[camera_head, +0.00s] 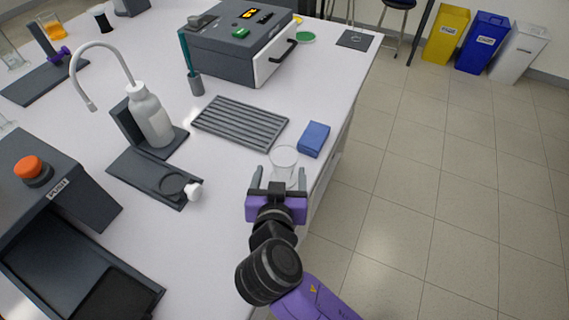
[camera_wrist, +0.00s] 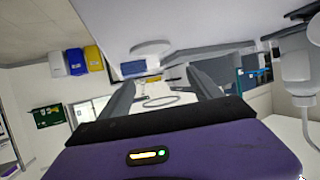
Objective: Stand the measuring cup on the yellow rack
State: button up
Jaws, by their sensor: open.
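The measuring cup appears to be the clear, empty-looking cup (camera_head: 284,160) upright near the table's right edge. My gripper (camera_head: 279,176) is open at the cup's near side, with one finger to its left and one to its right. I cannot tell whether they touch it. In the wrist view a faint clear rim (camera_wrist: 160,101) shows between the fingers (camera_wrist: 164,88). No yellow rack is plain in view; a dark grey ribbed rack (camera_head: 240,122) lies flat and empty, behind and left of the cup.
A blue block (camera_head: 314,139) lies just behind and right of the cup. A white wash bottle (camera_head: 151,115) stands on a dark stand to the left, with a dark plate (camera_head: 150,176) in front. A grey instrument (camera_head: 238,45) stands behind the rack. The table drops off at right.

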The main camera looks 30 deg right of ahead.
aim_at(285, 160)
jog(key=x, duration=0.2)
jog(key=p+x, duration=0.1)
jog(key=x, duration=0.1)
jog(key=p+x, duration=0.1)
jog(key=x, duration=0.1)
jog(key=shift+d+r, duration=0.35)
jog(key=shift+w+d+f, duration=0.15)
jog(key=shift+w+f, duration=0.05)
jog(key=shift+c, duration=0.2)
jog(key=shift+r, duration=0.1)
jog(key=c, duration=1.5)
